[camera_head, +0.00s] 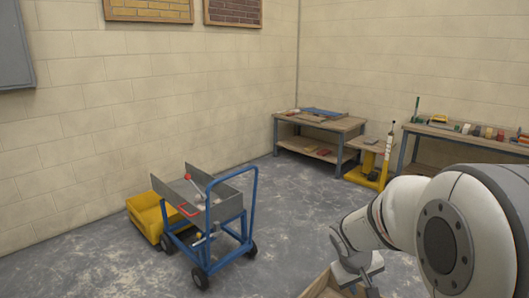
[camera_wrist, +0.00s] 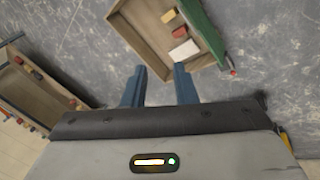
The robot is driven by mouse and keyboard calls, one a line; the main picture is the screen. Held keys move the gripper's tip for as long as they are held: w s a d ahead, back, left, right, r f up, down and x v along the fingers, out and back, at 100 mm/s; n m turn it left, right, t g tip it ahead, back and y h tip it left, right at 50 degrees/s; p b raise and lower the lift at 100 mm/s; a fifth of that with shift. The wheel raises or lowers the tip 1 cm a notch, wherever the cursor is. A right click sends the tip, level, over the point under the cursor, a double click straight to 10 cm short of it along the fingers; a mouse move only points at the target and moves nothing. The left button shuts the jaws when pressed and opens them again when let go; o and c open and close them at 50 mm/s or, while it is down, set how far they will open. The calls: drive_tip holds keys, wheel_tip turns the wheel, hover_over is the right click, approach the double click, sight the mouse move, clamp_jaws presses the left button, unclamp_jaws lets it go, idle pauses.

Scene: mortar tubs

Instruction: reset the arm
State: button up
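My gripper (camera_wrist: 160,68) shows in the wrist view with two blue fingers spread apart and nothing between them. In the head view my gripper (camera_head: 352,268) is low and right of centre, at the end of my white arm. It is above the edge of a shallow wooden tray (camera_head: 318,287), cut off by the picture's bottom. In the wrist view a wooden tray (camera_wrist: 137,32) lies beyond the fingertips. It holds a red block (camera_wrist: 179,32), a white block (camera_wrist: 184,50) and a yellowish block (camera_wrist: 168,16), with a long green piece (camera_wrist: 203,30) along its right side.
A blue-framed cart (camera_head: 213,215) stands left of centre, beside a yellow tub (camera_head: 147,214). Workbenches (camera_head: 340,125) (camera_head: 470,139) line the back and right walls, with a yellow stand (camera_head: 368,172) between them. Bare floor (camera_head: 290,215) lies between cart and arm.

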drive_tip(key=s+a+r+m+y+p, duration=0.1)
drive_tip(key=s+a+r+p, duration=0.1)
drive_tip(key=s+a+r, duration=0.2)
drive_tip(key=s+a+r+m+y+p, duration=0.1)
drive_tip(key=s+a+r+y+p, duration=0.1)
drive_tip(key=s+r, duration=0.6)
drive_tip(key=s+a+p, duration=0.1)
drive_tip(key=s+a, duration=0.1)
drive_tip(key=s, duration=0.2)
drive_tip(key=shift+s+a+r+y, duration=0.15)
drive_tip(key=shift+s+r+y, duration=0.05)
drive_tip(key=shift+s+y, duration=0.1)
